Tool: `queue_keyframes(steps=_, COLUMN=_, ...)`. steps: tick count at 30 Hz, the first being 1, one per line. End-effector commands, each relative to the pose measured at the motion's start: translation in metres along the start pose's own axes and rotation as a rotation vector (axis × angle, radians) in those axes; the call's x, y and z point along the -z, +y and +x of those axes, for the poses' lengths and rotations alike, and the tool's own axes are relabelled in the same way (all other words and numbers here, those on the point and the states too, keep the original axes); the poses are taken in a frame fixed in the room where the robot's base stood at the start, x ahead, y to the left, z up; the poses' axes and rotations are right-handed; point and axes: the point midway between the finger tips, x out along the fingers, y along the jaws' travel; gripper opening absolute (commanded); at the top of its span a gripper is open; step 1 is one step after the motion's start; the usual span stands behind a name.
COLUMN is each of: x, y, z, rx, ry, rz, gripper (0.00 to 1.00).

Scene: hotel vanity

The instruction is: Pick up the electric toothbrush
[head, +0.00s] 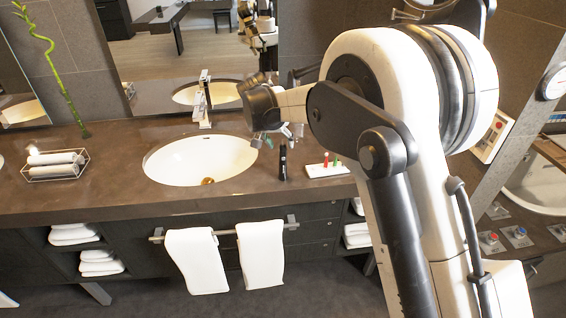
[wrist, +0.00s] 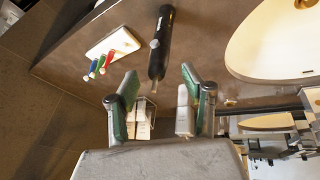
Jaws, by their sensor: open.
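My gripper (wrist: 158,88) is open, with green-lined fingers on either side of that gap and nothing held. In the head view my gripper (head: 275,137) is near the toothbrush's top, partly hidden by my arm; whether it touches cannot be told.
A white holder (head: 318,171) with small coloured items stands right of the toothbrush; it also shows in the wrist view (wrist: 98,52). The white oval sink (head: 200,160) is to the left, with a faucet (head: 203,100) behind it. A wire basket of rolled towels (head: 55,165) sits far left.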

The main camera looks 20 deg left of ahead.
Motion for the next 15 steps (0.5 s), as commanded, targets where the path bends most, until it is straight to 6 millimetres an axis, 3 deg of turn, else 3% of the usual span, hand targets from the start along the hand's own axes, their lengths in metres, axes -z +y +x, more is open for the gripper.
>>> queue_keyframes(steps=5, x=0.000, y=0.000, z=0.022, rx=0.000, ry=0.000, rz=-0.001, gripper=0.44)
queue_keyframes(steps=12, x=0.000, y=0.000, z=0.024, rx=0.000, ry=0.000, rz=-0.001, gripper=0.44)
queue_keyframes(steps=15, x=0.000, y=0.000, z=0.024, rx=0.000, ry=0.000, rz=-0.001, gripper=0.31)
